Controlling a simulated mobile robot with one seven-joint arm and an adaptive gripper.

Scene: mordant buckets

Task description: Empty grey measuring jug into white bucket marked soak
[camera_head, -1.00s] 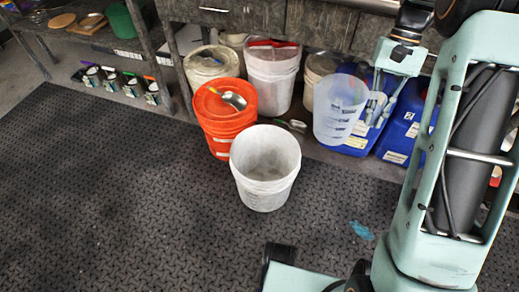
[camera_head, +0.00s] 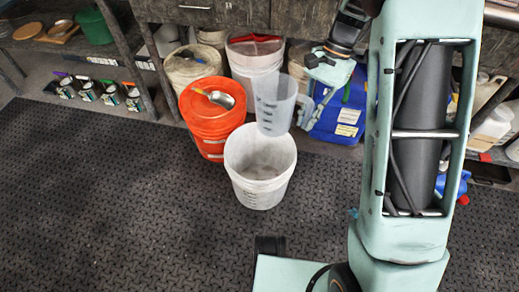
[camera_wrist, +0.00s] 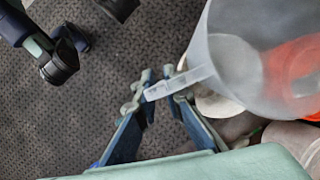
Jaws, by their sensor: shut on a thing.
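The translucent grey measuring jug (camera_head: 273,112) is held upright, slightly tilted at most, above and just behind the open white bucket (camera_head: 262,187). My gripper (camera_head: 305,112) is shut on the jug's handle, at its right side. In the wrist view, my gripper's fingers (camera_wrist: 160,88) close around the handle, and the jug (camera_wrist: 240,70) fills the upper right. The white bucket stands upright on the mat with its inside visible from above. I cannot read a mark on it, nor tell how much the jug holds.
An orange lidded bucket (camera_head: 212,125) with a metal scoop (camera_head: 221,99) on top stands left of the white bucket. Another pale bucket (camera_head: 255,62) with red on its top and a blue container (camera_head: 340,118) stand behind. The dark mat (camera_head: 110,200) is clear at left and front.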

